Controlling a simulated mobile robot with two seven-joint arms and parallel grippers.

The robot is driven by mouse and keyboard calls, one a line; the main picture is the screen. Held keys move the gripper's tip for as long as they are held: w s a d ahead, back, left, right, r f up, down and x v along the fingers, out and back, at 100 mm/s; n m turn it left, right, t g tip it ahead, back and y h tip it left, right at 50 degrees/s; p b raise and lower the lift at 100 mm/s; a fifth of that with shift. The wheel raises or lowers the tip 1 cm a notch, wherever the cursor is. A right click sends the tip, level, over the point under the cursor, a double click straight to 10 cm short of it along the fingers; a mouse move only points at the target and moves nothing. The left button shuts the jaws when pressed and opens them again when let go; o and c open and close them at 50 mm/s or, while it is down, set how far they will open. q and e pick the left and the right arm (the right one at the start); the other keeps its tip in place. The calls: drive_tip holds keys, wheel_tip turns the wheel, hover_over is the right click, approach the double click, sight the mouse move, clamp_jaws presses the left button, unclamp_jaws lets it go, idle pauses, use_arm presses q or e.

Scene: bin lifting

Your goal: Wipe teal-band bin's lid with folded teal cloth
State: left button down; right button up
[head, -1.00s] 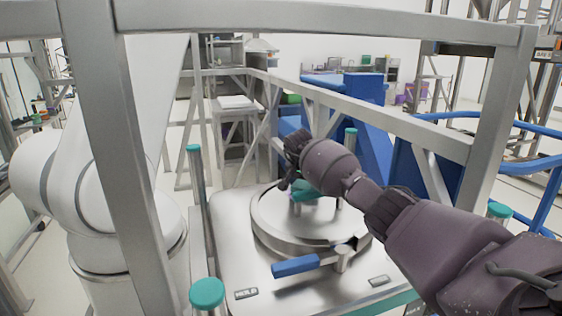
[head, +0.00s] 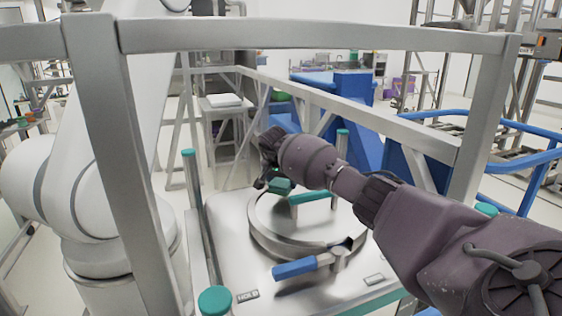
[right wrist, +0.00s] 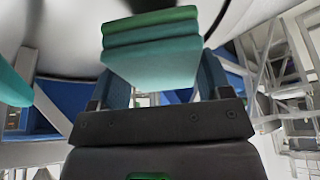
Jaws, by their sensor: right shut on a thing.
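The teal-band bin's lid (head: 318,225) is a round silver metal disc with a teal bar handle (head: 312,198) on top. My right gripper (head: 268,184) is at the lid's far left part, left of the handle. It is shut on the folded teal cloth (head: 283,186), which shows as stacked green-teal layers between the fingers in the right wrist view (right wrist: 152,55). The cloth is at or just above the lid; contact cannot be told. A blue-handled clamp (head: 294,268) sits at the lid's front edge. My left gripper is not in view.
Posts with teal caps (head: 215,300) stand at the corners of the silver plate around the lid. A grey metal frame (head: 310,37) crosses in front and runs behind on the right. A large white robot arm (head: 88,230) stands at the left.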

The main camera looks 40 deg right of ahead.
wheel_tip(320, 180, up, 2)
drive_tip(key=shift+w+r+p, duration=0.1)
drive_tip(key=shift+p, duration=0.45)
drive_tip(key=shift+r+p, duration=0.6)
drive_tip(key=shift+r, duration=0.15)
drive_tip(key=shift+r+p, duration=0.45)
drive_tip(key=shift+r, duration=0.2)
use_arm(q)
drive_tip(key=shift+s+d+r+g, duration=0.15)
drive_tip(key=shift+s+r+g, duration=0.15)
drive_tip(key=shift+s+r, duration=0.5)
